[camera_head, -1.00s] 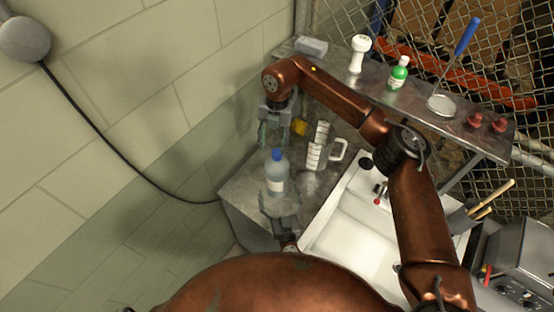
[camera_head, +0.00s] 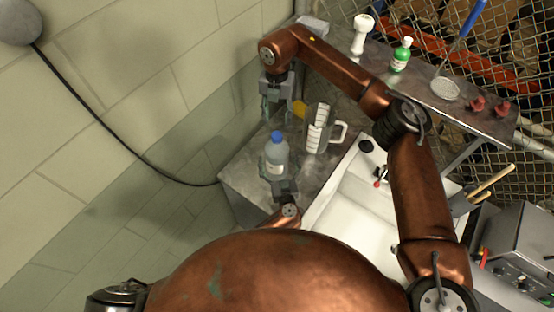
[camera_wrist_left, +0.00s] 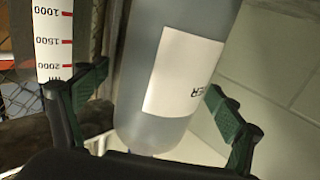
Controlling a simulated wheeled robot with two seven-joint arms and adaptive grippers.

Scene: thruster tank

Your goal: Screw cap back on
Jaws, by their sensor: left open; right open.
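A clear bottle (camera_head: 276,160) with a white label stands upright near the corner of the metal counter. A blue cap (camera_head: 277,137) sits on its top; whether it is tight cannot be told. My left gripper (camera_head: 279,179) is open at the near side of the bottle. In the left wrist view the bottle (camera_wrist_left: 180,70) stands between its spread fingers, with gaps on both sides. My right gripper (camera_head: 274,112) is open, pointing down, empty, above and behind the bottle.
A measuring jug (camera_head: 317,130) stands right of the bottle, with a yellow object (camera_head: 299,108) behind it. A white sink (camera_head: 345,208) lies to the right. A shelf behind holds a green bottle (camera_head: 400,57) and a white object (camera_head: 361,35). A tiled wall is at left.

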